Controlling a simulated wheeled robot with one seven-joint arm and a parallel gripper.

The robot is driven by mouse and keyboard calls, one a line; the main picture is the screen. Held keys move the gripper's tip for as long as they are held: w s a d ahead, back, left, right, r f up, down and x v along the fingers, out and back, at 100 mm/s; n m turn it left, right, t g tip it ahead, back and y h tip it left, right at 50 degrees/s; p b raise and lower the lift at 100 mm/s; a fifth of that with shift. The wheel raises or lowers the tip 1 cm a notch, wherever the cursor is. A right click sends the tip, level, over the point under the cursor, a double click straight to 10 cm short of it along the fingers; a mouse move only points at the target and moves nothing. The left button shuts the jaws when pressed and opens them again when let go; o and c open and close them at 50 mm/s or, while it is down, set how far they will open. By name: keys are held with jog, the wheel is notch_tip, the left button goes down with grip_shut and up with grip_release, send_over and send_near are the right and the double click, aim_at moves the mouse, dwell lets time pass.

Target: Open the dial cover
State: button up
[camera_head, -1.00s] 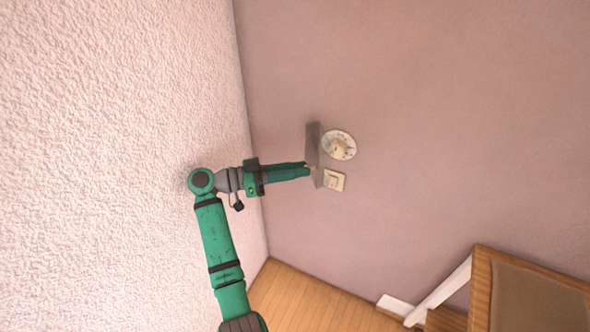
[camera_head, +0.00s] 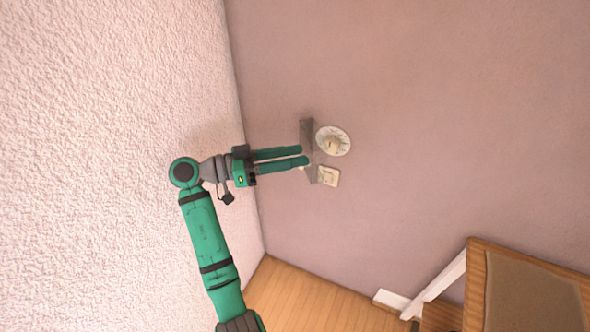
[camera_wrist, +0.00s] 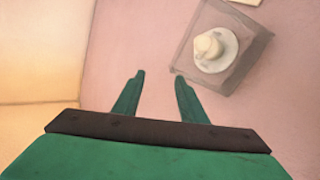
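The round white dial (camera_head: 333,141) with a raised knob is on the pinkish wall. It shows in the wrist view (camera_wrist: 216,50) inside the translucent grey, box-like dial cover (camera_wrist: 186,60). In the head view the cover (camera_head: 307,134) shows as a grey panel along the dial's left side; I cannot tell how far it stands open. My gripper (camera_head: 304,155) is open and empty, its fingertips at the panel's left side. In the wrist view my gripper (camera_wrist: 159,73) has its right fingertip close to the cover's lower left corner; contact is unclear.
A small cream wall plate (camera_head: 329,177) sits just below the dial. A rough pale wall (camera_head: 120,110) stands close on the left, beside my arm. A wood-framed piece of furniture (camera_head: 478,285) is at the lower right. The wall right of the dial is clear.

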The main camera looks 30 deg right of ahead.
jog(key=s+a+r, duration=0.3)
jog(key=s+r, duration=0.2)
jog(key=s, duration=0.4)
jog(key=shift+s+a+r, duration=0.25)
jog(key=shift+s+a, duration=0.05)
jog(key=shift+a, duration=0.1)
